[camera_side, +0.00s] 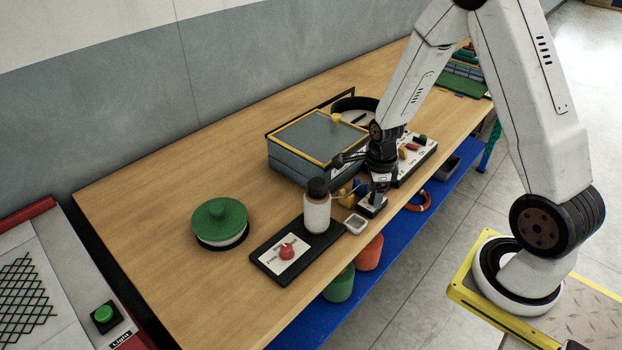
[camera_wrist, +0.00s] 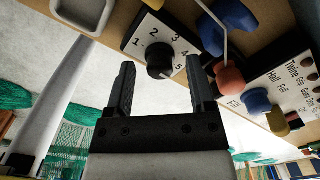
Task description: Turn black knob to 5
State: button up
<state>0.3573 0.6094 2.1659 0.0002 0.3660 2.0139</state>
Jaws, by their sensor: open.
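The black knob (camera_wrist: 158,55) sits on a small white dial plate with the numbers 1 to 5 printed around it. I cannot tell for sure which number its pointer faces. My gripper (camera_wrist: 160,70) is open, with one finger to the left and one to the right of the knob in the wrist view.
A white bottle with a dark cap (camera_side: 317,212) and a red knob panel (camera_side: 287,252) stand to the left. A labelled switch panel (camera_side: 412,155) is close on the right. The table's left part around the green-lidded pot (camera_side: 219,218) is mostly clear.

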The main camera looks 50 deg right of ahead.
jog(key=shift+r, duration=3.85)
jog(key=s+a+r+n+t, duration=0.1)
jog(key=a+n, duration=0.5)
jog(key=n, duration=0.7)
jog(key=s+a+r+n+t, duration=0.1)
jog(key=s+a+r+n, duration=0.2)
jog(key=n, duration=1.1)
jog(key=s+a, duration=0.1)
jog(key=a, duration=0.2)
jog(key=shift+a+t, duration=0.2)
jog(key=shift+t, duration=0.1)
